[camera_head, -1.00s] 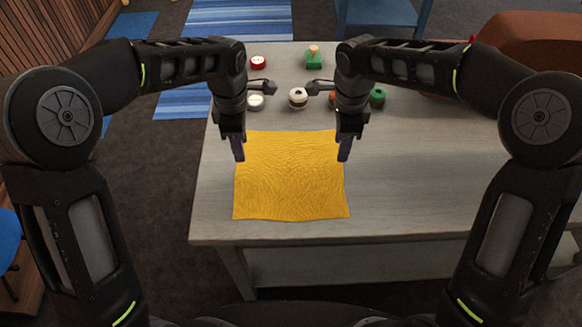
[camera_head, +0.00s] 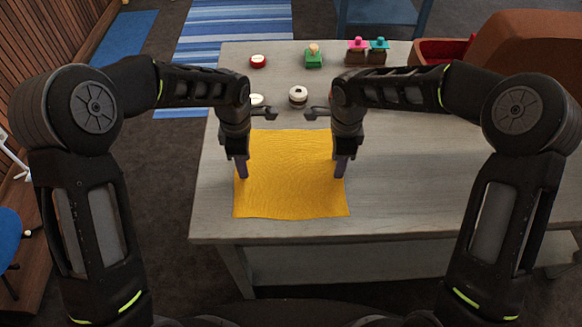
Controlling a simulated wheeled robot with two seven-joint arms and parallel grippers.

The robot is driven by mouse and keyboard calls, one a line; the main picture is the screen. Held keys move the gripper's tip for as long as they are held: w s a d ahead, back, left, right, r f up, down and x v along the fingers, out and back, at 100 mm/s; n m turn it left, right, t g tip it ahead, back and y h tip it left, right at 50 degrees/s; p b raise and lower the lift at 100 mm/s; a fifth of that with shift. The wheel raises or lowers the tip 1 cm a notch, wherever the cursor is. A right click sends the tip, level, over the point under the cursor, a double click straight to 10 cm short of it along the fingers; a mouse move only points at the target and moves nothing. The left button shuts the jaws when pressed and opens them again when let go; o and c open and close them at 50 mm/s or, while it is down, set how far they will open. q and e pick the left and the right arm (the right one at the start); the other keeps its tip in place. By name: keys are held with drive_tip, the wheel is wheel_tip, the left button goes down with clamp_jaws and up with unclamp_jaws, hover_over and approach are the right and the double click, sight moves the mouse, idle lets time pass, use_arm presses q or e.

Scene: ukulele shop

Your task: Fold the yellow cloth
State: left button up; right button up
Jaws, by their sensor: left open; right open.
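The yellow cloth (camera_head: 290,185) lies flat and spread out as a rough square near the front left of the grey table. My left gripper (camera_head: 241,177) points down over the cloth's left edge. My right gripper (camera_head: 340,177) points down over its right edge. Both grippers are open and hold nothing that I can see. Whether the fingertips touch the cloth is hard to tell.
On the table (camera_head: 430,190) behind the cloth stand a black-and-white round item (camera_head: 298,97), a red tin (camera_head: 258,61), a green item (camera_head: 313,58) and brown blocks with pink (camera_head: 357,52) and teal (camera_head: 378,52) tops. A red-lined case (camera_head: 440,50) is at back right. The table's right side is clear.

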use_arm(q)
drive_tip(key=shift+f, duration=0.25)
use_arm(e)
drive_tip(key=shift+f, duration=0.25)
use_arm(q)
drive_tip(key=shift+r, duration=0.15)
drive_tip(key=shift+c, duration=0.3)
use_arm(e)
drive_tip(key=shift+r, duration=0.15)
drive_tip(key=shift+c, duration=0.3)
use_arm(q)
drive_tip(key=shift+c, duration=0.8)
use_arm(e)
drive_tip(key=shift+c, duration=0.8)
use_arm(q)
clamp_jaws()
use_arm(e)
clamp_jaws()
use_arm(q)
drive_tip(key=shift+r, duration=0.1)
